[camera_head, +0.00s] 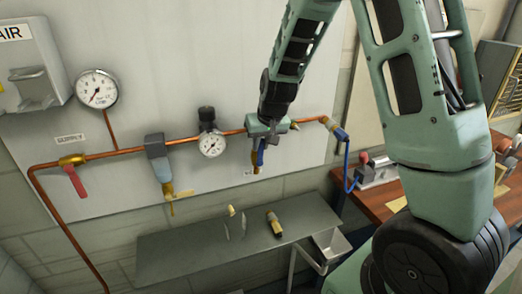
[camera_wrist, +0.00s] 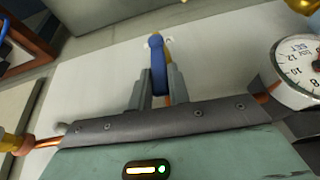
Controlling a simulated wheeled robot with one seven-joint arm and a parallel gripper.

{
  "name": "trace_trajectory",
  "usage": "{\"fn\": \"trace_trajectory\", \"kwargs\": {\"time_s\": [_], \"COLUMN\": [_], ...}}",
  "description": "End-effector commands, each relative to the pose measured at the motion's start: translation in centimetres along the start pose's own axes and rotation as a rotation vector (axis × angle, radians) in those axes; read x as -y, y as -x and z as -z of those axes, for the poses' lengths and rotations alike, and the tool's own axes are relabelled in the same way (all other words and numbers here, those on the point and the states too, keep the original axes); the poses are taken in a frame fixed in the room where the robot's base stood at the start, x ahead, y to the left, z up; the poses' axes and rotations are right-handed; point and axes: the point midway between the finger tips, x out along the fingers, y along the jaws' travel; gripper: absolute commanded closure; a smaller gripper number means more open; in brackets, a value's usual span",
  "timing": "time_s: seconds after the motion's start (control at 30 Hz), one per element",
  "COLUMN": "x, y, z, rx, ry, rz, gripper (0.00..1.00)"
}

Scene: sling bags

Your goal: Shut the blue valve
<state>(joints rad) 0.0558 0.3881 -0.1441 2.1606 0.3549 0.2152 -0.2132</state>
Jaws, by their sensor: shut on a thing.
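The blue valve handle (camera_head: 261,158) shows in the head view below my gripper (camera_head: 262,143), at the right part of the copper pipe on the wall panel. It points roughly downward, across the pipe's run. In the wrist view my gripper (camera_wrist: 160,90) has its two grey fingers on either side of the blue handle (camera_wrist: 157,52), shut on it. The handle's far end reaches past the fingertips. The valve body is hidden behind my gripper in both views.
A copper pipe (camera_head: 115,152) carries a red-handled valve (camera_head: 76,181), a filter unit (camera_head: 158,160) and a regulator gauge (camera_head: 212,144) left of my gripper. A grey shelf (camera_head: 180,255) with small fittings lies below. A wooden bench (camera_head: 385,195) stands at right.

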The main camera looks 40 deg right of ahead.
Motion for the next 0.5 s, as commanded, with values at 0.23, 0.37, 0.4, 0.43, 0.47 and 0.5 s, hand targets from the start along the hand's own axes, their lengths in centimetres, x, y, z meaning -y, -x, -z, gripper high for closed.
{"fn": "trace_trajectory", "kwargs": {"time_s": [0.23,0.37,0.4,0.43,0.47,0.5], "x": [-0.54,-0.82,-0.96,-0.99,-1.09,-1.19], "y": [-0.87,-0.93,-0.92,-0.93,-0.96,-0.98], "z": [-0.30,-0.38,-0.37,-0.36,-0.38,-0.41], "rx": [-0.002,-0.001,-0.001,-0.001,-0.001,-0.001], "ry": [-0.032,-0.047,-0.052,-0.055,-0.059,-0.064], "rz": [0.066,0.101,0.112,0.121,0.130,0.142], "gripper": [1.00,1.00,1.00,1.00,1.00,1.00]}}
